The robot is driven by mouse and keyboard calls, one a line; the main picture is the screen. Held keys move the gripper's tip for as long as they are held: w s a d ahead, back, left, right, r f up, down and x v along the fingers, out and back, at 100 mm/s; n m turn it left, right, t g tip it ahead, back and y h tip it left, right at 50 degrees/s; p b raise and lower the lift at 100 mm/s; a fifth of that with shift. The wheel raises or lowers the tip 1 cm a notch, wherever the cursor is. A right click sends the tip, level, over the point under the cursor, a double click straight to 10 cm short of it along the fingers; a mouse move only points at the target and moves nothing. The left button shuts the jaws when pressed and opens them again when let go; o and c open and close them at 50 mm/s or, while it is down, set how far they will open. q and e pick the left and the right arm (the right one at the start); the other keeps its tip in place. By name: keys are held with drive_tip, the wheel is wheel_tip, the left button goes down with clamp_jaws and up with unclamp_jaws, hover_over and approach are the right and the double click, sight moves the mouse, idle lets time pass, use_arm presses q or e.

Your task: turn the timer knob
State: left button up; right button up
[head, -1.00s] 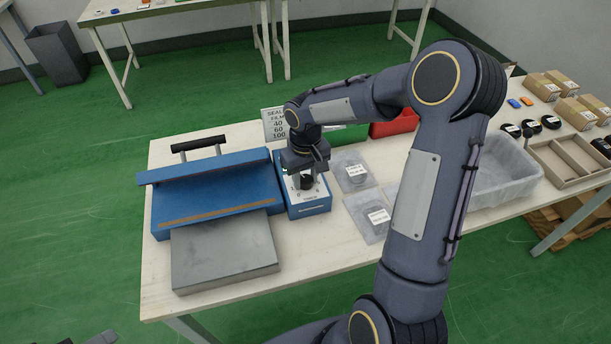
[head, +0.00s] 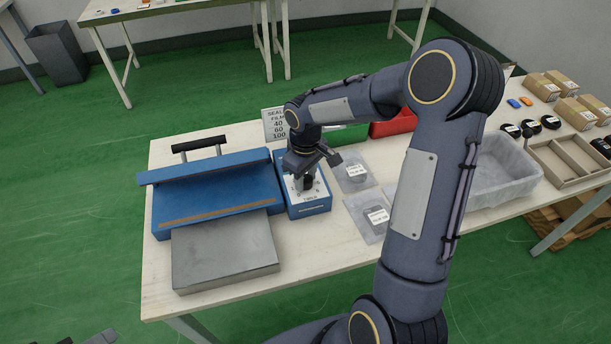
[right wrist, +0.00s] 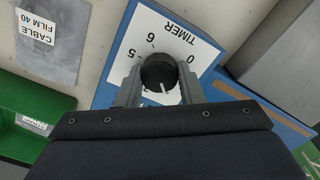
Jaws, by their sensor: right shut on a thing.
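The timer knob (right wrist: 158,70) is black and round with a white pointer mark, on a white dial plate (right wrist: 182,35) lettered TIMER; the figures 5, 6 and 0 show. The pointer faces the gripper side in the right wrist view. The dial is on top of a blue timer box (head: 312,204) beside the sealer. My right gripper (right wrist: 160,82) is shut on the knob, one finger on each side; the gripper also shows from above in the head view (head: 307,181). Dark parts, perhaps my left gripper (head: 98,338), barely show at the bottom left edge.
A blue sealer (head: 215,190) with a grey plate (head: 225,255) stands left of the box. A sign (head: 276,125) reads SEAL FILM 40 60 100. Labelled film bags (head: 354,170) lie right of the box. Red and green bins are behind; a clear tub (head: 505,172) is farther right.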

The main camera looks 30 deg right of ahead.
sight(305, 178)
drive_tip(key=o, duration=1)
wheel_tip(305, 178, up, 8)
drive_tip(key=shift+f, duration=0.1)
